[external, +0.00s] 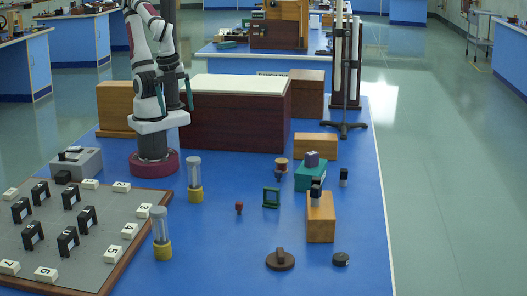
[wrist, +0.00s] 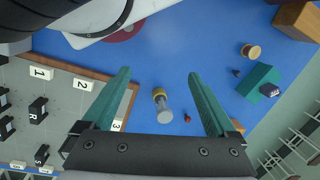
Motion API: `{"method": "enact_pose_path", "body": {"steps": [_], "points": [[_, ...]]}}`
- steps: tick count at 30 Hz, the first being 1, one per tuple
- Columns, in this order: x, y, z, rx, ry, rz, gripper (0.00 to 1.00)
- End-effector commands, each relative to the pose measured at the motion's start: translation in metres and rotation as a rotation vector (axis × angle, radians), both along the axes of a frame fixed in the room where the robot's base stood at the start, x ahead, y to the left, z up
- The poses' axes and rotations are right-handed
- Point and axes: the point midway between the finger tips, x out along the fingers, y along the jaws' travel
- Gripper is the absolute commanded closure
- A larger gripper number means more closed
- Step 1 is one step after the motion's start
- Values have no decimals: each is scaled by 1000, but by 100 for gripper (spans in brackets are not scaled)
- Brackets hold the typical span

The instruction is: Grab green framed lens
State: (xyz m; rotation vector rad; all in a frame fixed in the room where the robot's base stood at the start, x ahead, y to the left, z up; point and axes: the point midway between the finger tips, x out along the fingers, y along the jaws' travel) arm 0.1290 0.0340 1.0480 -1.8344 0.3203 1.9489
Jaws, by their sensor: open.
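The green framed lens (external: 271,197) stands upright on the blue bench in the external view, right of a small red knob-like piece (external: 239,207). I cannot make the lens out in the wrist view; the right finger may cover it. My gripper (external: 175,108) is high above the bench near my base, to the left of and behind the lens. In the wrist view its two teal fingers (wrist: 159,73) are spread wide with nothing held between them. They are well apart from the lens.
Glass cylinders with yellow bases (external: 194,181) (external: 162,235) stand left of the lens. A numbered board (external: 105,240) lies left. Bench in front of the lens is clear.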

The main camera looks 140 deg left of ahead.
Motion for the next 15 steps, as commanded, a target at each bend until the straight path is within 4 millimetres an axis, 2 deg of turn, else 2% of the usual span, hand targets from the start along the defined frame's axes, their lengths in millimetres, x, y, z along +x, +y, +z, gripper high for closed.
{"method": "enact_pose_path", "body": {"steps": [2, 4, 7, 11, 15], "points": [[0, 0, 4, 0, -1, 0, 7], [1, 0, 18, 0, -6, 0, 7], [2, 0, 56, -4, -7, 10, 7], [37, -19, 60, -185, 76, 435, 7], [89, -25, 67, -368, 170, 885, 7]]}}
